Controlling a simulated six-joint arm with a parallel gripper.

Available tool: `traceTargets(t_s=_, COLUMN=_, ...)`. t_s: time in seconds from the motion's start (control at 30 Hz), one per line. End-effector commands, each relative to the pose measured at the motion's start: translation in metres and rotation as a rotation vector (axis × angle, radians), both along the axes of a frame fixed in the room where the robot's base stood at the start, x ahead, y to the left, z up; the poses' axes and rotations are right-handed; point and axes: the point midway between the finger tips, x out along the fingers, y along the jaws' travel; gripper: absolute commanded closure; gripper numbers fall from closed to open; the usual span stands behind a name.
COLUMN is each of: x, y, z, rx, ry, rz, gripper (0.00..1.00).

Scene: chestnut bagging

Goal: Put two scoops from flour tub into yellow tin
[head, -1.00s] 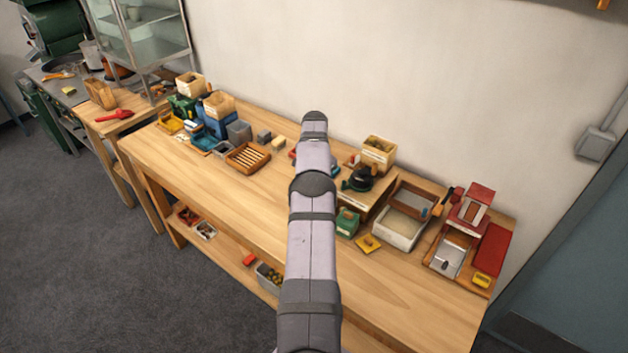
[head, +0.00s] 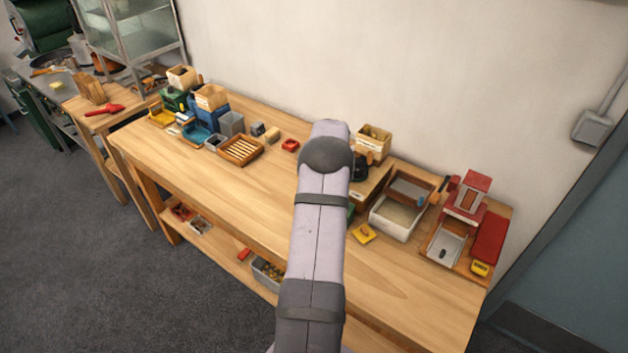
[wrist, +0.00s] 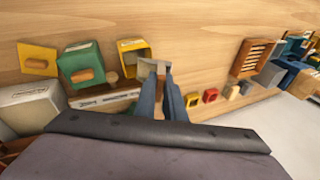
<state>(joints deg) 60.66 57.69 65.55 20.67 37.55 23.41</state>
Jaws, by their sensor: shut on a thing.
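My gripper (wrist: 160,92) is shut on a grey scoop (wrist: 152,67) in the wrist view; the head view hides both behind my arm. The scoop's head is at the right side of the open yellow tin (wrist: 144,55), close to or overlapping its rim. I cannot tell whether the scoop holds flour. The tin is hidden in the head view. The white flour tub (head: 386,222), with pale flour inside, stands right of my arm; a white tub, apparently the same, shows at the left of the wrist view (wrist: 25,112).
A green tin (wrist: 78,66) with a wooden knob stands beside the yellow tin. A yellow lid (head: 363,233) lies flat in front of the flour tub. A red-topped device (head: 470,192) stands at the right. The bench's front middle (head: 240,195) is clear.

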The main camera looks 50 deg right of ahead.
Motion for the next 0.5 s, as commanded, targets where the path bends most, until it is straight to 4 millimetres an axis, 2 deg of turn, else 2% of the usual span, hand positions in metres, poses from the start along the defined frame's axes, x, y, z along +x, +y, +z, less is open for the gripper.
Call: traceTargets(t_s=0.5, x=-0.0075, y=0.0001, z=-0.0024, rx=-0.011, ry=-0.089, rz=-0.001, gripper=1.0)
